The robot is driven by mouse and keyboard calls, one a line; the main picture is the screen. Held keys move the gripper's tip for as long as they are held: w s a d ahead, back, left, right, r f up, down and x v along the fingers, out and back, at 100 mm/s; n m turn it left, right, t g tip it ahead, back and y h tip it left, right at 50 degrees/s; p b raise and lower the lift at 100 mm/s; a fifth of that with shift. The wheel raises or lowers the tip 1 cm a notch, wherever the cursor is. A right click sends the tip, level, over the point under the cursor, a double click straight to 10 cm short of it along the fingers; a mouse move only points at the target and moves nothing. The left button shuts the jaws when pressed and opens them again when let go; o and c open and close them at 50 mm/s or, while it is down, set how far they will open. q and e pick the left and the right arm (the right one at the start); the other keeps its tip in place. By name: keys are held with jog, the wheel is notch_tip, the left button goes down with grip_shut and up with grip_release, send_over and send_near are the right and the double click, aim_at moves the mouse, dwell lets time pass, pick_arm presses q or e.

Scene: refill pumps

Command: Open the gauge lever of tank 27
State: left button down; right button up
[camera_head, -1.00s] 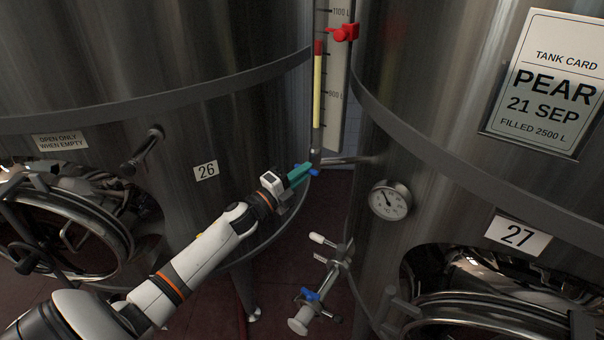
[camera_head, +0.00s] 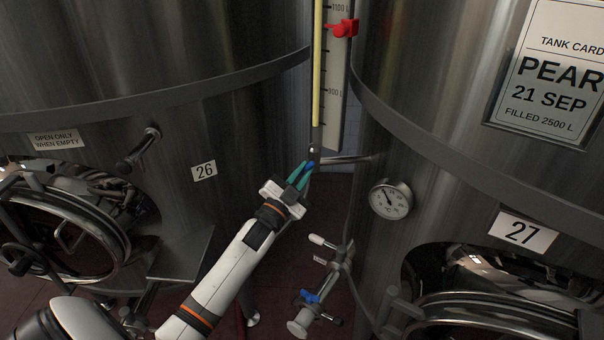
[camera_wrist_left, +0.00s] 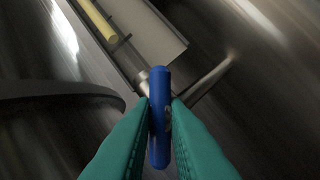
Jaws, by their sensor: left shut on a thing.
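Tank 27 (camera_head: 440,190) is the steel tank on the right, marked by its number plate (camera_head: 521,233). Its gauge is the upright scale with a pale yellow column (camera_head: 317,70), joined to the tank by a short pipe (camera_head: 345,160). The blue gauge lever (camera_head: 309,167) is at the foot of the gauge. My left gripper (camera_head: 301,175) is shut on this lever. In the left wrist view the blue lever (camera_wrist_left: 159,120) stands between the green fingers (camera_wrist_left: 158,140), with the pipe behind it. My right gripper is not in view.
Tank 26 (camera_head: 240,130) stands close on the left, with a sampling tap (camera_head: 140,148) and an open-looking round door (camera_head: 70,225). A dial (camera_head: 390,199) and a lower valve with a blue handle (camera_head: 310,297) are on tank 27's side. A red clip (camera_head: 343,28) sits on the gauge.

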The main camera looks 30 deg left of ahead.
pick_arm(q)
jog(key=n+y, duration=0.1)
jog(key=n, duration=0.1)
jog(key=n+y, duration=0.1)
jog(key=n, duration=0.2)
jog(key=shift+d+y+p, duration=0.1)
jog(key=shift+y+p, duration=0.2)
jog(key=shift+p, duration=0.1)
jog(key=shift+n+g+y+p, duration=0.3)
jog(key=shift+n+y+p, duration=0.15)
jog(key=shift+n, duration=0.9)
jog(key=shift+n+g+y+p, duration=0.3)
jog(key=shift+n+y, duration=0.15)
jog(key=shift+n, duration=0.9)
jog(key=c, duration=1.4)
grip_release()
jog(key=shift+c, duration=0.2)
jog(key=b+v, duration=0.3)
jog(key=v, duration=0.9)
